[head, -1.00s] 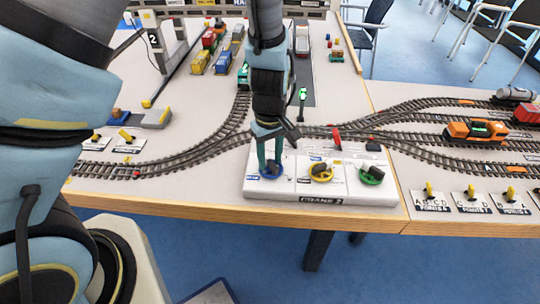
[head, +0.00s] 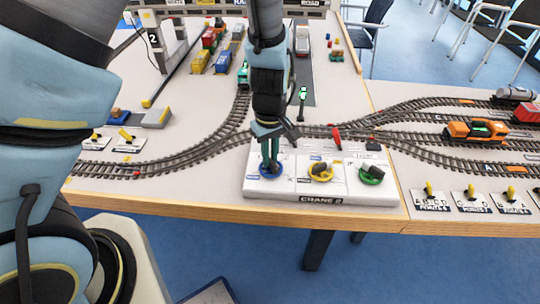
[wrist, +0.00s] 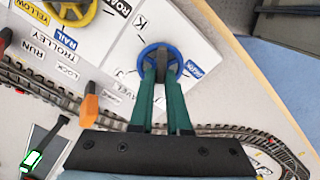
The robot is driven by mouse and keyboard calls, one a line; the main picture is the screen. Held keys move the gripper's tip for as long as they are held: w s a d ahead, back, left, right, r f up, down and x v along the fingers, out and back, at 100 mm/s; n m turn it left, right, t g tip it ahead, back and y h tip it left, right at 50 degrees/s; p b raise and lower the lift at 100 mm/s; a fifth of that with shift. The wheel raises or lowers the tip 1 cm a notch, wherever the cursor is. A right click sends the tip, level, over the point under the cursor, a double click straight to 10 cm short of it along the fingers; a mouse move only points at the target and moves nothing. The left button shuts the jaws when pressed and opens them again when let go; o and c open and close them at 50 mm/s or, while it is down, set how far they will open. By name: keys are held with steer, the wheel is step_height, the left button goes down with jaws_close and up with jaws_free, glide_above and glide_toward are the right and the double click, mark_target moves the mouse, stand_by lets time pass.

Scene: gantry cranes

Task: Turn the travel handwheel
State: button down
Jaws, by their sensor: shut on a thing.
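The travel handwheel is the blue wheel at the left end of the white CRANE 2 panel; its rim shows in the head view (head: 263,175) and in the wrist view (wrist: 177,53). A partly covered label reading "...AVEL" lies beside it. My gripper (head: 270,165) points down at the wheel from above. In the wrist view, my gripper's green fingers (wrist: 161,72) are shut on the middle of the wheel, inside its rim. The fingertips hide part of the hub.
The yellow trolley wheel (head: 320,173) and green wheel (head: 371,176) stand to the right on the same panel. A red lever (head: 337,136) and a signal post (head: 302,100) rise behind it. Tracks run behind the panel; the table edge (head: 310,210) is in front.

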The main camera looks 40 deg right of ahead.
steer(key=m+b, duration=0.1)
steer(key=m, duration=0.5)
steer(key=shift+d+m, duration=0.15)
steer(key=shift+m, duration=0.15)
steer(key=m, duration=0.3)
steer(key=shift+s+m, duration=0.1)
steer(key=shift+m, duration=0.2)
steer(key=shift+m+b, duration=0.45)
steer(key=shift+m, duration=1.15)
steer(key=c, duration=0.9)
jaws_free()
steer(key=shift+s, duration=0.1)
steer(key=shift+r, duration=0.1)
step_height(320, 180, up, 11)
steer(key=shift+f+b, duration=0.15)
steer(key=shift+b, duration=0.8)
